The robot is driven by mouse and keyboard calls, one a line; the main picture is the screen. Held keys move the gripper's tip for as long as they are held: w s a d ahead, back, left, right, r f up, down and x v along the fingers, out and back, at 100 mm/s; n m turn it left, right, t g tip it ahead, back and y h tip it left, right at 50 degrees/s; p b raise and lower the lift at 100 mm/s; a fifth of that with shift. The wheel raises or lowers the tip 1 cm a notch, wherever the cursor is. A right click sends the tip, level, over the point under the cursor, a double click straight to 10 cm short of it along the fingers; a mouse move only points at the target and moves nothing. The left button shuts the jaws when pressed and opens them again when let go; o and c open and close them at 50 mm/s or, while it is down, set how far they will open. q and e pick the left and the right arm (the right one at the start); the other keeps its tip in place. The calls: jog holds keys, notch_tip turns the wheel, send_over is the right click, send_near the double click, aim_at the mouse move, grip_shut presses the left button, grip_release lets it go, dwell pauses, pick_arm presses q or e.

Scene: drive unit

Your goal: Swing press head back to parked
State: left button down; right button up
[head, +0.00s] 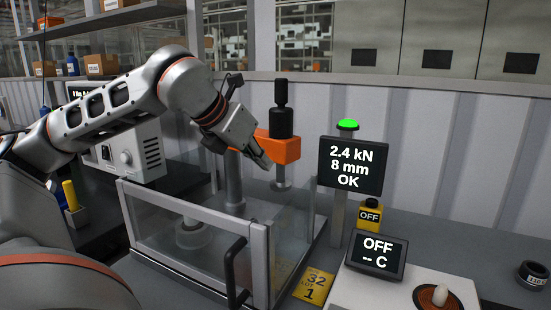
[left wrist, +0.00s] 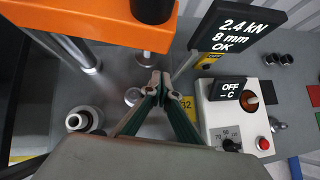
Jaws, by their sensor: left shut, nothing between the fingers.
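The press head is an orange block (head: 285,149) with a black cylinder (head: 281,118) on top and a metal ram below. It reaches out to the right of the upright steel post (head: 234,185). A pale round nest (head: 194,234) sits to the left of the ram, inside the clear guard. My right gripper is not in view.
A clear guard with a grey frame (head: 190,258) and black handle (head: 234,272) surrounds the press. A display (head: 350,166) reading "2.4 kN 8 mm OK" stands right of it under a green lamp (head: 348,125). An "OFF" control box (head: 377,254) stands at front right.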

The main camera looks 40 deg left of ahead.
aim_at(283, 164)
pick_arm(q)
jog(key=shift+w+a, duration=0.15)
jog(key=shift+w, duration=1.85)
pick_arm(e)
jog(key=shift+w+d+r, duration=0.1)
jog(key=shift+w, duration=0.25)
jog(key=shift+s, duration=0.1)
